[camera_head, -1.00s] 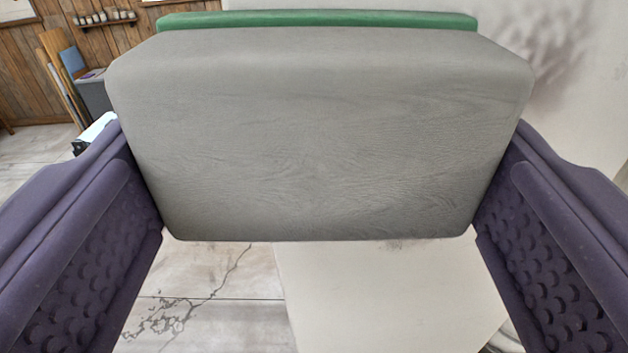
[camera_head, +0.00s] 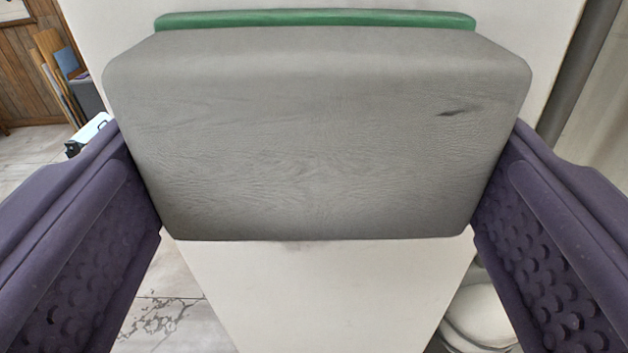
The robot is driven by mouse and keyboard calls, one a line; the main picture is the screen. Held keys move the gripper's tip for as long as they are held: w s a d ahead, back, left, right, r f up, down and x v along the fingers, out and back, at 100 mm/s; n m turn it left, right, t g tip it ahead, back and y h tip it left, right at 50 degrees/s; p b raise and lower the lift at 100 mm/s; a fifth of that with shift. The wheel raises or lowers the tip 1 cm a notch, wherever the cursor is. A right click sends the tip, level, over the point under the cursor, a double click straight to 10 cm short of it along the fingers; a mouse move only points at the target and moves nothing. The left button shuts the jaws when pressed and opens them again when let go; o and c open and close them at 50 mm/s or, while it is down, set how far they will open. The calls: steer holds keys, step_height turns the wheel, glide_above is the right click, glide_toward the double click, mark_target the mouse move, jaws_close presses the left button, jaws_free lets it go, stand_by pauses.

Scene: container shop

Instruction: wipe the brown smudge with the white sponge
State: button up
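My gripper (camera_head: 318,165) is shut on a large block-shaped sponge (camera_head: 315,150), with one purple finger against each side. The sponge looks grey here rather than white, with a green layer (camera_head: 315,20) along its far side. A small dark mark (camera_head: 452,112) shows at the upper right of its near face. The sponge fills the middle of the view and hides much of what lies behind it. No brown smudge shows in the visible parts of the scene. I cannot tell whether the sponge touches the pale surface behind it.
A wide pale surface (camera_head: 325,290) lies behind and below the sponge, with free edges at left and right. Light floor with dark cracks (camera_head: 165,318) shows at lower left. A pale rounded object (camera_head: 482,318) is at lower right. Leaning boards (camera_head: 62,75) stand far left.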

steer(key=shift+d+p, duration=0.3)
steer(key=shift+d, duration=0.45)
steer(key=d, duration=0.3)
steer(key=shift+s, duration=2.85)
steer(key=s, duration=0.3)
